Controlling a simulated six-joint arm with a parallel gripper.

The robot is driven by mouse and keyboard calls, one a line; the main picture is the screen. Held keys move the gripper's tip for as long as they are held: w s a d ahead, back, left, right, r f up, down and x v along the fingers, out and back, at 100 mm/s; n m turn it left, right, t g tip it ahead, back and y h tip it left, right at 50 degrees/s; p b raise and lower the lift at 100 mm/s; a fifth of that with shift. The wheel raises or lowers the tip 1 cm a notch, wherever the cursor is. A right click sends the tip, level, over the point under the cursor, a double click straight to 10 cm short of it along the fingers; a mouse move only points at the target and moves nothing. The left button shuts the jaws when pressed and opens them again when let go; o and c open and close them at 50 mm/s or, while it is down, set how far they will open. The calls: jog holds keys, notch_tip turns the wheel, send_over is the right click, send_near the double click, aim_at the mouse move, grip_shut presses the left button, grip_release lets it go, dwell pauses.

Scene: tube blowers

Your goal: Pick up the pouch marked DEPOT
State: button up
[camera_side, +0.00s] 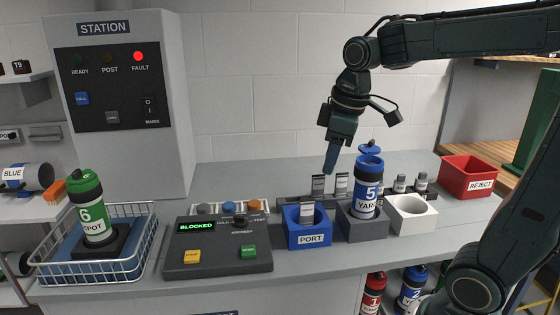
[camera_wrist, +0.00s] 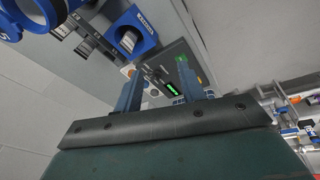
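No pouch with a clearly readable DEPOT mark shows. Small dark pouch-like pieces with pale labels stand in a grey rack behind the blocks: a left one (camera_side: 318,185), one beside it (camera_side: 341,182), and two further right (camera_side: 410,184). Another pale-labelled piece (camera_side: 307,212) stands in the blue PORT block (camera_side: 308,238); it also shows in the wrist view (camera_wrist: 129,40). My gripper (camera_side: 329,168) hangs above the left rack pieces, pointing down. In the wrist view its blue fingers (camera_wrist: 158,88) are apart, with nothing held between them.
A blue canister marked 5 (camera_side: 367,190) stands in a grey block, right of my gripper. A white block (camera_side: 411,220) and red REJECT bin (camera_side: 468,177) lie further right. The console (camera_side: 218,247) reads BLOCKED. A green canister marked 6 (camera_side: 92,210) stands in a wire basket; the FAULT lamp is lit.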

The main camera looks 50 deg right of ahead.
jog(key=w+d+f+n+g, duration=0.2)
jog(key=w+d+f+n, duration=0.2)
jog(key=w+d, duration=0.6)
jog(key=shift+w+f+g, duration=0.4)
jog(key=shift+w+f, duration=0.2)
jog(key=shift+f, duration=0.35)
send_over(307, 202)
jog(key=shift+w+d+f, duration=0.1)
jog(key=shift+d+f, duration=0.05)
jog(key=shift+f, duration=4.15)
jog(key=shift+f, duration=0.1)
jog(key=shift+f, duration=2.5)
jog(key=shift+c, duration=0.2)
grip_shut()
